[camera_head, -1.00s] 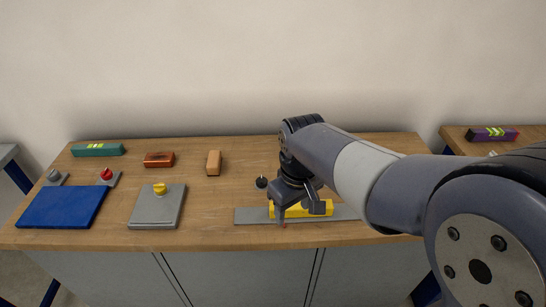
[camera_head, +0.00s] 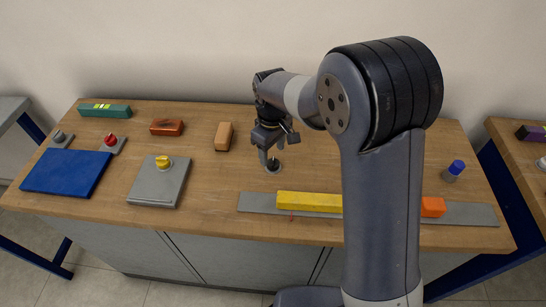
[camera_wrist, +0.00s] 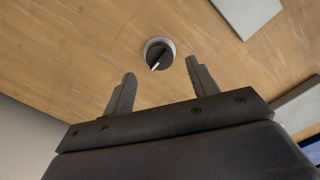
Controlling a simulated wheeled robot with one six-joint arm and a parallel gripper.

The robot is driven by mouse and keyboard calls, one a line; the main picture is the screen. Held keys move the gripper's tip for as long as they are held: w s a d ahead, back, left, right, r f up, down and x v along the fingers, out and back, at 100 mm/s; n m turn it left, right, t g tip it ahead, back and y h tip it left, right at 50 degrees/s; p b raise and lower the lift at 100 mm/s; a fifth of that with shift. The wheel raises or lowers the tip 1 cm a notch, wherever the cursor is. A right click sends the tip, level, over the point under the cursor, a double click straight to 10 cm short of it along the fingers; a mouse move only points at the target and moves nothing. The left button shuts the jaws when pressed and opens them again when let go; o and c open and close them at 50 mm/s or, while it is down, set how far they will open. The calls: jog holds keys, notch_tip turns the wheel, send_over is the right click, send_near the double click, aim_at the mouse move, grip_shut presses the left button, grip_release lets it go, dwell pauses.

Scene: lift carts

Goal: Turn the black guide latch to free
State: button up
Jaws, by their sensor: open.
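The black guide latch (camera_wrist: 159,54) is a round black knob with a white pointer line on a pale round base. In the wrist view it lies just beyond my fingertips, in line with the gap between them, and the pointer slants to lower left. My gripper (camera_wrist: 160,72) is open and empty, with one finger on each side. In the head view my gripper (camera_head: 270,158) is directly over the latch's round base (camera_head: 273,169) and hides most of the knob. I cannot tell whether the fingers touch it.
A grey rail (camera_head: 258,203) with a yellow bar (camera_head: 309,202) and an orange block (camera_head: 432,207) lies in front, partly behind my arm. A brown block (camera_head: 224,136), a grey plate (camera_head: 142,188) with a yellow knob, and a blue plate (camera_head: 62,173) stand left.

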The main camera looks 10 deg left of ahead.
aim_at(272, 160)
jog(key=shift+f, duration=2.1)
jog(key=shift+c, duration=0.4)
jog(key=c, duration=0.9)
